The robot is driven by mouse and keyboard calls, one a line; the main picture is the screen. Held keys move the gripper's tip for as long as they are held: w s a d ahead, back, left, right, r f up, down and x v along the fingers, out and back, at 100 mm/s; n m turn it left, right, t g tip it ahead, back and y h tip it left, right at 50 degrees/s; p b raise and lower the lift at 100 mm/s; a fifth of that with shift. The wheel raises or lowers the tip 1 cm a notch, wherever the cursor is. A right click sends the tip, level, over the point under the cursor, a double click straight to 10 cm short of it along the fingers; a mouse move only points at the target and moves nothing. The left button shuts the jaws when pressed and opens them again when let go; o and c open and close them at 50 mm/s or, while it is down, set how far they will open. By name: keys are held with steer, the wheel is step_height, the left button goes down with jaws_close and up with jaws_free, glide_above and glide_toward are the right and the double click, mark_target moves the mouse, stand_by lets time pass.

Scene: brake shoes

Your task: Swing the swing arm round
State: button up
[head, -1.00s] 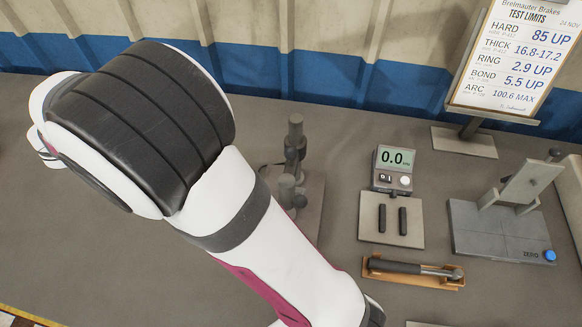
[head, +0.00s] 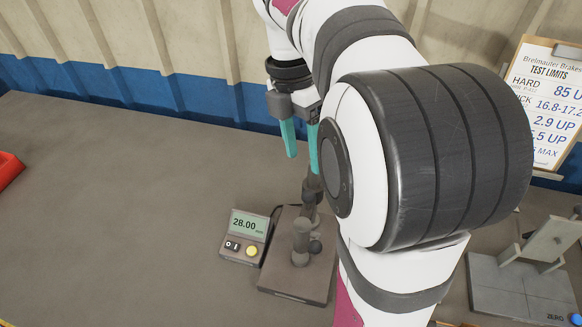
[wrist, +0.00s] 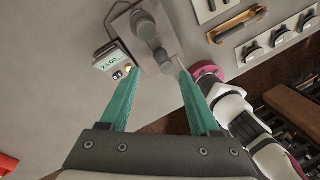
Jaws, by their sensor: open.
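The gauge stand has a flat grey base plate (head: 290,283), a short round pillar (head: 301,243) and a darker upright behind it, partly hidden by my arm. I cannot tell for sure which dark piece is the swing arm. In the wrist view the stand's round-topped posts (wrist: 145,25) show from above, beyond and between the fingertips. My gripper (head: 302,150) is open, with two teal fingers pointing down, above and behind the stand. It also shows in the wrist view (wrist: 158,76), with nothing between the fingers.
A readout box (head: 244,237) showing 28.00 stands left of the base plate. A grey fixture marked ZERO (head: 520,290) and a test-limits board (head: 545,105) are at right. A red bin (head: 8,168) is at far left.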

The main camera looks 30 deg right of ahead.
mark_target(308, 192)
steer(key=f, duration=0.3)
steer(key=s+f, duration=0.1)
steer(key=f, duration=0.3)
steer(key=s+f, duration=0.1)
steer(key=f, duration=0.3)
steer(key=shift+s+d+f, duration=0.1)
steer(key=shift+d, duration=0.1)
jaws_close()
stand_by(0.7)
